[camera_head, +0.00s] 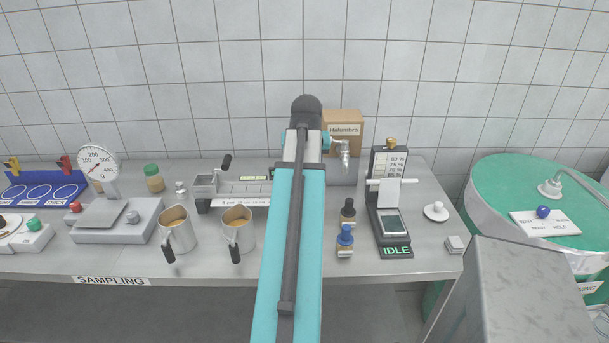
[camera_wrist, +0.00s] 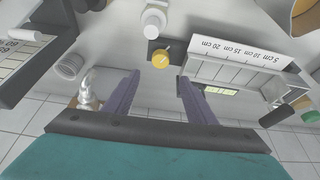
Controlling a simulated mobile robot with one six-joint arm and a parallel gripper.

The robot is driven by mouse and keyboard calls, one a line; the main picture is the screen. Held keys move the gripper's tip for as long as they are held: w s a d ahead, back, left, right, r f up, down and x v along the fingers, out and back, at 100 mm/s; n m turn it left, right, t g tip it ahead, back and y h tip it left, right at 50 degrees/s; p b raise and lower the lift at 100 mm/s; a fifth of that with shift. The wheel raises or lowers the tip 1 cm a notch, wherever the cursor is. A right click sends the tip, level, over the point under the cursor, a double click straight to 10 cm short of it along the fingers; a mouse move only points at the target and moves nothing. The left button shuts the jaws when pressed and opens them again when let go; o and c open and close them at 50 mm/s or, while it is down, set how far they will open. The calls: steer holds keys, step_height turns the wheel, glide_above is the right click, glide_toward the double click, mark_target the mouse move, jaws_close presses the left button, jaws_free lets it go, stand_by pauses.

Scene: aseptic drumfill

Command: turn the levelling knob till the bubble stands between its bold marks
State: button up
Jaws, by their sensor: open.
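A yellow round knob (camera_wrist: 161,58) with a pale pointer line sits on a dark block at the end of the trough instrument; it appears to be the levelling knob. My arm hides it in the head view. The trough (camera_wrist: 236,70) has a centimetre scale and also shows in the head view (camera_head: 240,202). A small yellow-green strip, apparently the bubble vial (camera_wrist: 222,92), lies along it and shows in the head view (camera_head: 253,178); the bubble cannot be made out. My gripper (camera_wrist: 159,76) is open and empty, its fingertips on either side of the knob's line and short of it.
A white-capped bottle (camera_wrist: 154,20) stands close beyond the knob. A metal tap (camera_wrist: 88,90) is left of my gripper. Two metal jugs (camera_head: 178,230) (camera_head: 239,230) stand before the trough.

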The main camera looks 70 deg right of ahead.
steer(key=shift+v, duration=1.3)
steer(key=shift+s, duration=0.1)
